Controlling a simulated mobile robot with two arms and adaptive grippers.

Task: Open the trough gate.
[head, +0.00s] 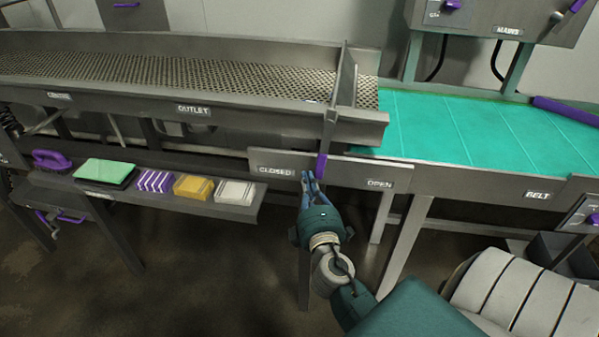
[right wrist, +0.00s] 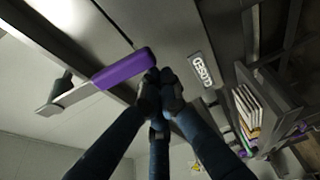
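The trough gate (head: 345,85) is an upright metal plate across the end of the outlet trough. Its lever drops in front of the trough and ends in a purple handle (head: 321,166). The handle hangs between the CLOSED label (head: 275,170) and the OPEN label (head: 379,184). My right gripper (head: 308,178) is just left of the handle in the head view. In the right wrist view, the fingertips (right wrist: 160,78) are together beside the end of the purple handle (right wrist: 123,68), with nothing visible between them. Contact cannot be told for sure. My left gripper is out of view.
The outlet trough (head: 250,113) runs off left with a perforated bed. A green belt (head: 450,125) lies to the right. A shelf (head: 150,192) below left holds a green pad, several colored blocks and a purple-handled brush. A control box (head: 495,22) hangs behind.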

